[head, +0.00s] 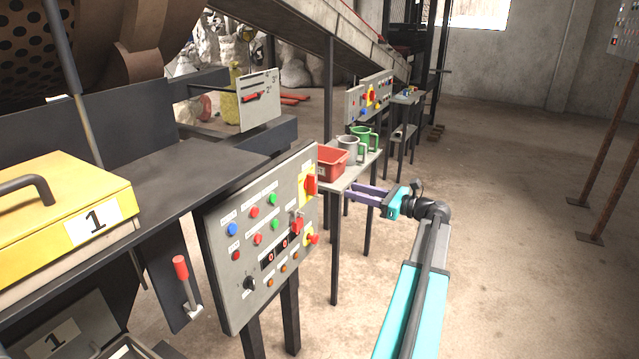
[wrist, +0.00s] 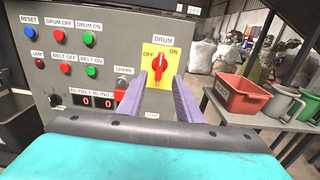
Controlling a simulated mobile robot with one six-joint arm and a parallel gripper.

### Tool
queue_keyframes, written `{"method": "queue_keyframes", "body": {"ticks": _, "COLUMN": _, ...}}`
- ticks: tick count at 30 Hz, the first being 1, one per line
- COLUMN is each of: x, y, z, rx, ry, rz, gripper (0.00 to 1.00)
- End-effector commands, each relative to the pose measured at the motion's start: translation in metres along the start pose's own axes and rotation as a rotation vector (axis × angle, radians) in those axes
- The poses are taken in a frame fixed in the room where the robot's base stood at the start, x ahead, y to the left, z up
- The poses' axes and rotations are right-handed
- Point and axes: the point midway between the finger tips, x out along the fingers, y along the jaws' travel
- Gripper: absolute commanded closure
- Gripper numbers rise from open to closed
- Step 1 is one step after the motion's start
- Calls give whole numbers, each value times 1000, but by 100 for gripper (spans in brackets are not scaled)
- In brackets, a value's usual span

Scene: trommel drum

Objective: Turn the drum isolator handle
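The drum isolator handle (wrist: 159,65) is a red rotary handle on a yellow plate marked OFF at left and ON at right, under the word DRUM. It stands roughly upright; I cannot tell exactly which mark it points to. In the head view the handle (head: 311,185) is at the upper right of the grey control panel (head: 226,268). My gripper (wrist: 158,90) is open, with its two purple fingers apart and nothing between them. The handle shows between and beyond the fingertips. In the head view my gripper (head: 350,191) is to the right of the handle, apart from it.
Buttons and a red SPARE switch (wrist: 121,88) are left of the handle. A lower yellow plate with a red knob (head: 313,239) is below it. A table with a red bin (head: 331,163) and cups stands close behind.

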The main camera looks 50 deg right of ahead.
Motion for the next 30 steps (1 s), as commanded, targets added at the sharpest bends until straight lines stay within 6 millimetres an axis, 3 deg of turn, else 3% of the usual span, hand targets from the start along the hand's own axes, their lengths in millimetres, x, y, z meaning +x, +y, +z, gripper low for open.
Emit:
{"method": "queue_keyframes", "body": {"ticks": 11, "x": 12, "y": -2, "z": 0, "rx": -1, "ry": 1, "rz": -3, "gripper": 68}}
{"method": "queue_keyframes", "body": {"ticks": 30, "x": 98, "y": -3, "z": 0, "rx": -1, "ry": 1, "rz": -4, "gripper": 68}}
